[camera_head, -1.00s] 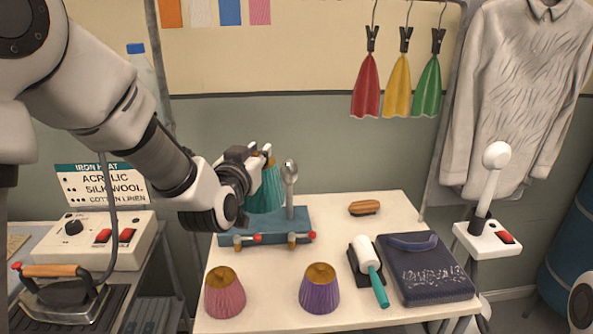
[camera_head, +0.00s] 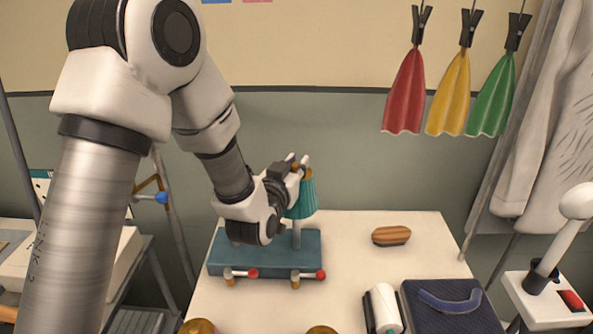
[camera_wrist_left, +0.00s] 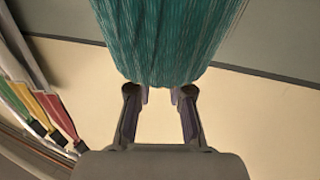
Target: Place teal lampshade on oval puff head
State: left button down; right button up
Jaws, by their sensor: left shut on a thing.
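The teal lampshade (camera_head: 302,198) is held upright above the teal stand base (camera_head: 225,262) in the head view. A grey post (camera_head: 297,238) rises from the base and its upper part disappears behind or inside the shade. The oval puff head is hidden; I cannot tell whether the shade is around it or in front of it. My left gripper (camera_head: 304,168) is shut on the top of the shade. In the left wrist view the pleated shade (camera_wrist_left: 170,40) fills the top, beyond the fingertips (camera_wrist_left: 160,93). My right gripper is not in view.
The base has red-ended knobs (camera_head: 253,273) at its front. A striped brush (camera_head: 391,236), a white roller (camera_head: 384,309) and a dark pad (camera_head: 450,308) lie on the right of the table (camera_head: 345,260). Two brass shade tops (camera_head: 198,326) show at the bottom edge.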

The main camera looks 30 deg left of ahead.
pick_arm(q)
jog(key=shift+w+f, duration=0.25)
jog(key=shift+f, duration=0.7)
jog(key=shift+s+r, duration=0.25)
jog(key=shift+s, duration=0.1)
jog(key=shift+f, duration=0.2)
jog(key=c, duration=1.3)
grip_release()
jog(key=shift+o, duration=1.2)
jog(key=shift+w+f, duration=0.1)
jog(key=shift+w, duration=0.15)
jog(key=shift+s, duration=0.1)
